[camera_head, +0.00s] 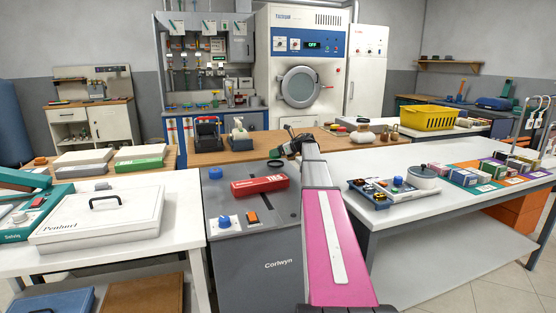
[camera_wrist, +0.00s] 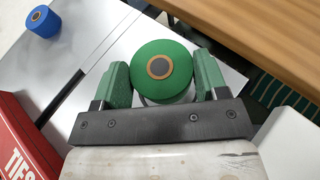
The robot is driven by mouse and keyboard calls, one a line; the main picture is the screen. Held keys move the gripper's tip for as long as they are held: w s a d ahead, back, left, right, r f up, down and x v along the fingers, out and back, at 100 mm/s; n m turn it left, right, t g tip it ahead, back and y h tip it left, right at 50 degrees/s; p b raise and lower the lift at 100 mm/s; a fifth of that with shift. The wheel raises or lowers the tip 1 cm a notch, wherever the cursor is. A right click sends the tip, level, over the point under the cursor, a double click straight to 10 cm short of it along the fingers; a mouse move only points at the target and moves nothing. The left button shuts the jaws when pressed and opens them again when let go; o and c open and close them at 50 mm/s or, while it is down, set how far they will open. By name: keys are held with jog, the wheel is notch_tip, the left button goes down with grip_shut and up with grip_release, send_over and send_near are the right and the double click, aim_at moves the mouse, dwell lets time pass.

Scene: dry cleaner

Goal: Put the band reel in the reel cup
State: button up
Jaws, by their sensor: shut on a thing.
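The band reel (camera_wrist: 160,92) has a green round face with a brown ring and dark centre, and a pale side below. In the wrist view it sits between the two green fingers of my gripper (camera_wrist: 162,68), which is shut on it. In the head view my gripper (camera_head: 284,151) is small, above the far edge of the grey Corlwyn machine (camera_head: 255,251), near the wooden table. I cannot make out the reel clearly there. A small dark round thing (camera_head: 275,163) shows just below the gripper. I cannot tell which thing is the reel cup.
A red TIES box (camera_head: 260,185) lies on the machine's top; it also shows in the wrist view (camera_wrist: 17,143). A blue knob (camera_head: 225,222) stands near the front. Behind, the wooden table (camera_head: 190,156) holds a dispenser (camera_head: 240,134). A blue tray (camera_head: 368,195) is on the right table.

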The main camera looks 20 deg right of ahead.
aim_at(278, 157)
jog(key=shift+f, duration=2)
jog(key=o, duration=0.9)
jog(key=shift+f, duration=0.15)
jog(key=shift+o, duration=0.2)
jog(key=shift+r, duration=0.2)
jog(key=v, duration=1.2)
